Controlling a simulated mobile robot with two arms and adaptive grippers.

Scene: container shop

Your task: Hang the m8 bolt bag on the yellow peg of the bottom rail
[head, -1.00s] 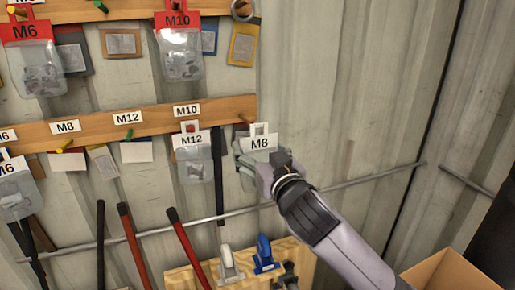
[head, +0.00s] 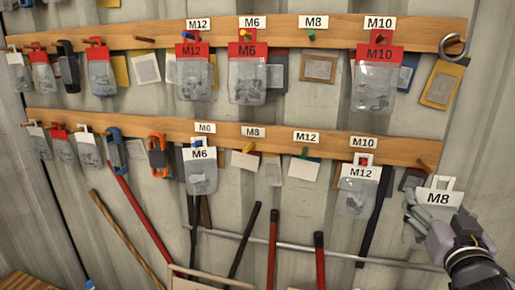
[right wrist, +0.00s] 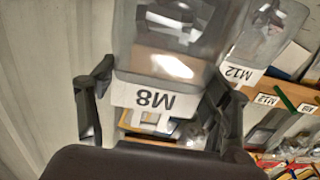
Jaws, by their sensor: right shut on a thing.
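The M8 bolt bag (head: 438,198), a clear bag with a white header and a hanging slot, is at the right of the head view. My right gripper (head: 436,232) is shut on it, and it hangs roughly upright. In the right wrist view the M8 bag (right wrist: 155,98) shows upside down between the fingers (right wrist: 165,115). The yellow peg (head: 248,148) sticks out of the bottom rail (head: 225,138) below an M8 label (head: 253,132), well left of my gripper. No bag hangs on it. My left gripper is not in view.
On the bottom rail an M6 bag (head: 200,172) hangs left of the yellow peg. A green peg (head: 304,153) and a hanging M12 bag (head: 357,188) lie between the yellow peg and my gripper. Red-header bags (head: 375,75) hang on the top rail (head: 280,32). Long handles (head: 273,250) stand below.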

